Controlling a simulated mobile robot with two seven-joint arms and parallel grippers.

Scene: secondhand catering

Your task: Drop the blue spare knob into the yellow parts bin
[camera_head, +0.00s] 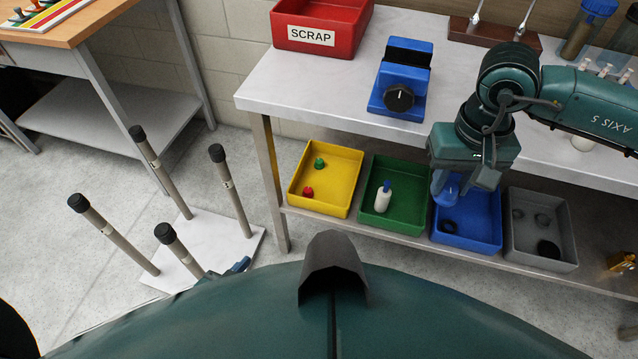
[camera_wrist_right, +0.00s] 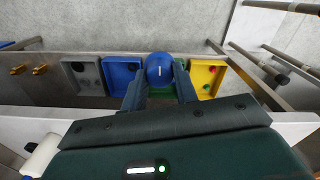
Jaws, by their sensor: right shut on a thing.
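My right gripper (camera_head: 455,190) hangs above the left part of the blue bin (camera_head: 468,232), near the green bin. It is shut on the blue spare knob (camera_wrist_right: 160,70), a round knob with a white mark in the right wrist view; the knob is largely hidden by the fingers in the head view. The yellow parts bin (camera_head: 325,207) stands on the lower shelf at the left end of the row, holding a green knob (camera_head: 319,163) and a red knob (camera_head: 308,192). The yellow bin also shows right of the knob in the right wrist view (camera_wrist_right: 222,64). My left gripper is not in view.
The green bin (camera_head: 366,211) holds a white bottle-like item with a blue top (camera_head: 383,197). A grey bin (camera_head: 543,259) holds dark parts. The worktop (camera_head: 300,90) overhangs the shelf and carries a red scrap bin (camera_head: 320,22) and a blue device (camera_head: 401,80). An upturned stool (camera_head: 210,240) lies on the left floor.

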